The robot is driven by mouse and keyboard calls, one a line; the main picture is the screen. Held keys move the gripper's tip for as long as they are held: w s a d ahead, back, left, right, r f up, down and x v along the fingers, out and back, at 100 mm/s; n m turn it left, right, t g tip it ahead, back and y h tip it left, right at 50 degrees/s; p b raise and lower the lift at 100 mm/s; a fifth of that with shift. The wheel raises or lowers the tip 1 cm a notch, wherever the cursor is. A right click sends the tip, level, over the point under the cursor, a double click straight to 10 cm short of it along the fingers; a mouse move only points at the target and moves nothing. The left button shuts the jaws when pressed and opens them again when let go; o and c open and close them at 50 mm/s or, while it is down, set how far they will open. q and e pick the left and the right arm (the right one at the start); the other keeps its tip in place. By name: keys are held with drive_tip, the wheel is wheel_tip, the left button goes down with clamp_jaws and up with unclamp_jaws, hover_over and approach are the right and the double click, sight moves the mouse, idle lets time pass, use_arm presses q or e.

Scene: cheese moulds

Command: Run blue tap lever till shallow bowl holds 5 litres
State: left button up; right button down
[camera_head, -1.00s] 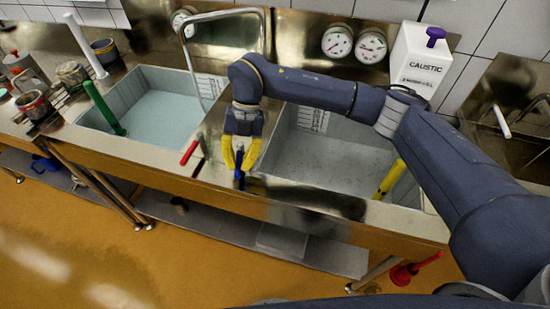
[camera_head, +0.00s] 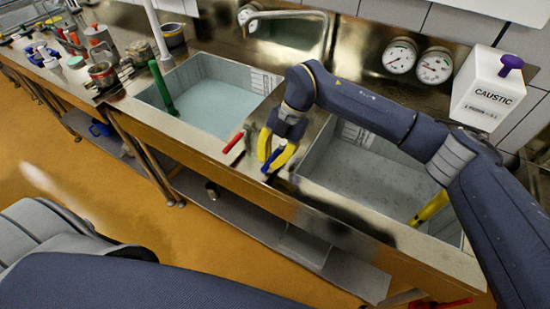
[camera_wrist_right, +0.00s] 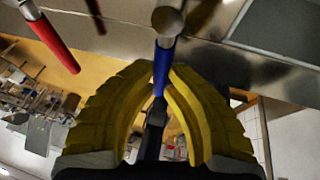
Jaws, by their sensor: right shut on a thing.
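My right gripper (camera_head: 271,166) has yellow fingers at the counter's front edge between two basins. It is shut on the blue lever (camera_wrist_right: 162,66), whose round metal base shows in the right wrist view. In the head view the fingers hide much of the lever. The left basin (camera_head: 187,67) holds pale bluish water and a green standing tube (camera_head: 161,88). The right basin (camera_head: 322,155) looks grey inside, with a yellow tube (camera_head: 430,207); its water level is hard to tell. Wall scales are too small to read. My left gripper is out of view.
A red lever (camera_head: 233,142) is left of the blue one. A bent metal spout (camera_head: 290,14) rises behind the basins, near two wall gauges (camera_head: 399,56). A white CAUSTIC container (camera_head: 492,90) stands back right. Jars and cans (camera_head: 103,76) crowd the left counter.

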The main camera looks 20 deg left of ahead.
drive_tip(key=shift+f, duration=0.1)
drive_tip(key=c, duration=1.4)
unclamp_jaws()
drive_tip(key=shift+o, duration=0.2)
drive_tip(key=v, duration=1.2)
drive_tip(key=shift+a, duration=0.1)
